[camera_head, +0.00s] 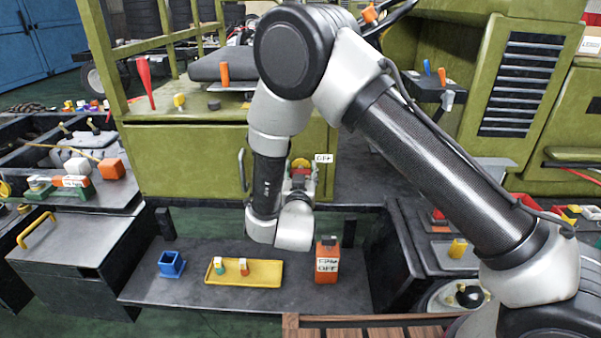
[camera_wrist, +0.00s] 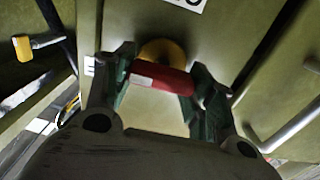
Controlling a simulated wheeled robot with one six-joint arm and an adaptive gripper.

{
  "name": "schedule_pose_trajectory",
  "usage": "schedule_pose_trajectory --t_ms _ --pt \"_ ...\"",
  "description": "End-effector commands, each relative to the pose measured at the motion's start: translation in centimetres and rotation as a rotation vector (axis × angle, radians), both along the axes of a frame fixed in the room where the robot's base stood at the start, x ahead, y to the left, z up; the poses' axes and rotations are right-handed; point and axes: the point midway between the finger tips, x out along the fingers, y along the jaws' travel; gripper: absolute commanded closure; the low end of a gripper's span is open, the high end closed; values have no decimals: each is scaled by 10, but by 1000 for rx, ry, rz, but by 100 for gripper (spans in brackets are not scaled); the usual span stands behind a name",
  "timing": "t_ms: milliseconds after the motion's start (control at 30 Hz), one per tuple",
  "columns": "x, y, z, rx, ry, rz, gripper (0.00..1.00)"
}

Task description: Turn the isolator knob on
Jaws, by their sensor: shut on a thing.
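The isolator knob is a red bar-shaped grip (camera_wrist: 160,78) in front of a round yellow plate (camera_wrist: 163,52) on the olive-green panel. In the head view the yellow plate (camera_head: 299,162) shows just above my gripper (camera_head: 299,180). In the wrist view my gripper (camera_wrist: 160,84) is shut on the red grip, with one dark green finger at each end. The red grip lies roughly level in that view, tilted slightly. A white label reading OFF (camera_head: 323,158) is right of the knob. My wrist hides part of the knob in the head view.
Below the panel, a dark shelf holds a yellow tray (camera_head: 270,280) with small pieces, a blue holder (camera_head: 171,264) and an orange labelled box (camera_head: 328,247). A metal door handle (camera_wrist: 290,127) is at right in the wrist view. A yellow-tipped lever (camera_wrist: 22,47) is at left.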

Motion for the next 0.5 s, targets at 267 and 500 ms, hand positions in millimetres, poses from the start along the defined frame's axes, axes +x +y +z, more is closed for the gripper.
schedule_pose_trajectory --t_ms 267,500 --pt "0 0 0 35 -1 0 69" --pt "0 -1 0 168 -6 0 69"
